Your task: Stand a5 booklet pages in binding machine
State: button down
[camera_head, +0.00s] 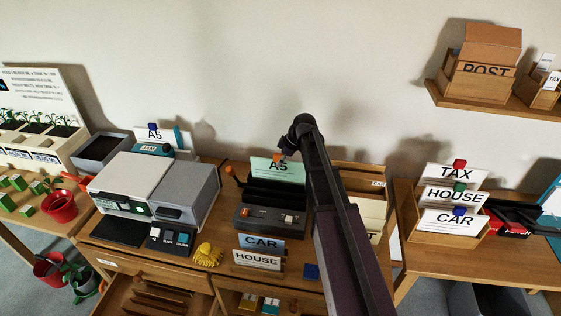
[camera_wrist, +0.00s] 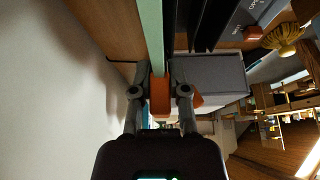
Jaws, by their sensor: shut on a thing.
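The A5 booklet pages, a pale green sheet marked A5 (camera_head: 277,171), stand upright at the back of the dark binding machine (camera_head: 262,217). In the wrist view the pages show edge-on as a green strip (camera_wrist: 151,35), beside the machine's black plates (camera_wrist: 205,25). My gripper (camera_head: 279,157) is above the pages' top edge. In the wrist view my gripper (camera_wrist: 160,92) is shut on the orange tab (camera_wrist: 159,100) of the pages. I cannot tell whether the pages' lower edge, hidden behind the black plates, rests in the machine.
An orange-tipped lever (camera_head: 229,170) rises at the machine's left. A grey printer (camera_head: 127,182) stands further left. CAR (camera_head: 262,242) and HOUSE (camera_head: 257,260) cards stand in front. A holder (camera_head: 440,247) with TAX, HOUSE and CAR cards is at right. A yellow object (camera_head: 208,255) lies front left.

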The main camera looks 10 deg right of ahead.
jog(key=shift+f, duration=0.3)
jog(key=c, duration=0.5)
grip_release()
jog(key=shift+c, duration=0.2)
jog(key=o, duration=0.5)
jog(key=shift+c, duration=0.2)
jog(key=shift+r, duration=0.15)
jog(key=shift+r+p, duration=3.85)
jog(key=shift+r, duration=0.05)
